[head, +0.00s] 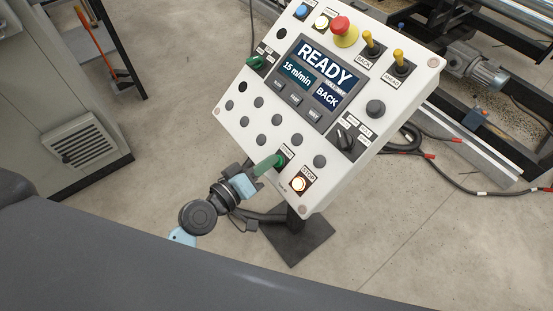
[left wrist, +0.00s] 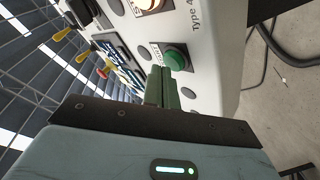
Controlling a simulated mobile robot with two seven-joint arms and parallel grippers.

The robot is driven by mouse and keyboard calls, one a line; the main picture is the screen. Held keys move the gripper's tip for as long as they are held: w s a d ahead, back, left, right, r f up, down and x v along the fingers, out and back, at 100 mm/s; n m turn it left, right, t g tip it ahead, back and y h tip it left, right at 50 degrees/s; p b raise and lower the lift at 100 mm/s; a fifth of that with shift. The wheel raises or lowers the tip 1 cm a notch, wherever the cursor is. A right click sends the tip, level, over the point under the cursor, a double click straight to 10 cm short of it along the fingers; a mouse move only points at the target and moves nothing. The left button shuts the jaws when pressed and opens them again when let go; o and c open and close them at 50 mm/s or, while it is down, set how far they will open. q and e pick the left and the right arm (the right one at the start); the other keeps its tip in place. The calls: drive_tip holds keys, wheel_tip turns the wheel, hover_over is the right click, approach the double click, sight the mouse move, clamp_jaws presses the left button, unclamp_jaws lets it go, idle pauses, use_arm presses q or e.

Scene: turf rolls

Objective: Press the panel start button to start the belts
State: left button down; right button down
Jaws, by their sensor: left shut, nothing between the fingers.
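The white control panel (head: 237,125) stands tilted on a dark post, its screen (head: 317,77) reading READY, 15 m/min and BACK. The green start button (left wrist: 176,58) shows in the left wrist view, close to the fingertips. In the head view my left gripper (head: 272,162) is at the panel's lower edge, over the start button's place, and mostly hides the button. Its green fingers, also in the left wrist view (left wrist: 161,86), are shut and empty. I cannot tell whether they touch the button. The stop button (head: 299,184) glows orange-white beside it. My right gripper is not in view.
A red emergency mushroom button (head: 342,27), two yellow levers and a dark rotary switch (head: 347,138) sit on the panel. A grey cabinet (head: 75,140) stands at left. A motor (head: 478,70) and cables lie at right. The concrete floor at lower right is mostly clear.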

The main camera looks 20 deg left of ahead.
use_arm(q)
drive_tip(key=shift+w+d+f, duration=0.2)
drive_tip(key=shift+f, duration=0.1)
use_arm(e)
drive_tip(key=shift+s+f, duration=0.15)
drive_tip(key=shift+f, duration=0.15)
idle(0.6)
use_arm(q)
drive_tip(key=shift+s+r, duration=0.1)
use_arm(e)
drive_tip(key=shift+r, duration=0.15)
use_arm(q)
drive_tip(key=shift+s+a+r, duration=0.35)
drive_tip(key=shift+r, duration=0.2)
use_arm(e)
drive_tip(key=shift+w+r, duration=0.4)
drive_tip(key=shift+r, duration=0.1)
use_arm(q)
drive_tip(key=shift+p, duration=0.3)
